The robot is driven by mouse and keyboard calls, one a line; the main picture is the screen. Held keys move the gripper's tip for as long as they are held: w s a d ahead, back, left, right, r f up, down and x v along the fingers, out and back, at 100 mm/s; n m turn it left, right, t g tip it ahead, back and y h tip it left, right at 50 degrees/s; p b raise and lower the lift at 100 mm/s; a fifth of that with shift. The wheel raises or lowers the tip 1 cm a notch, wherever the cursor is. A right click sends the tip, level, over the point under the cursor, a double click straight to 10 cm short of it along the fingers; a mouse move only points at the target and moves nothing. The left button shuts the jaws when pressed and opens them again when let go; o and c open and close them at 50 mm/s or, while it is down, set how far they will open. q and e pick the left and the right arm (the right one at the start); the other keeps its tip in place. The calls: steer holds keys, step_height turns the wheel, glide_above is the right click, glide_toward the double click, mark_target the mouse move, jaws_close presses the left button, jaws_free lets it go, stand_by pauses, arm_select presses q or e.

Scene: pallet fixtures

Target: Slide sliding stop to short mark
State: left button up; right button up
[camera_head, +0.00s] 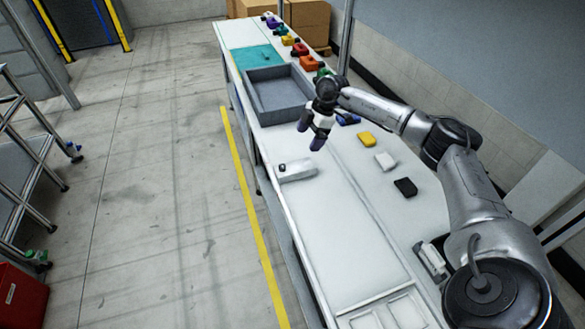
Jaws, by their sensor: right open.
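A pale grey block with a small dark knob (297,170), which looks like the sliding stop, sits at the left edge of the white bench. I cannot make out the short mark. My right gripper (310,135) is open and empty, with its dark-tipped fingers pointing down. In the picture it is just above and to the right of the block, apart from it. My left gripper is not in view.
A grey tray (258,106) stands farther back on the bench, with a teal mat (255,57) beyond it. Yellow (366,139), white (385,160) and black (405,187) pieces lie along the right side. The bench's front middle (345,240) is clear.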

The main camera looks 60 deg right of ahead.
mark_target(293, 167)
steer(key=shift+m, duration=0.3)
steer(key=b+x, duration=0.2)
steer(key=x, duration=1.2)
steer(key=shift+a+r+b, duration=0.1)
steer(key=shift+b, duration=0.2)
steer(key=shift+c, duration=0.3)
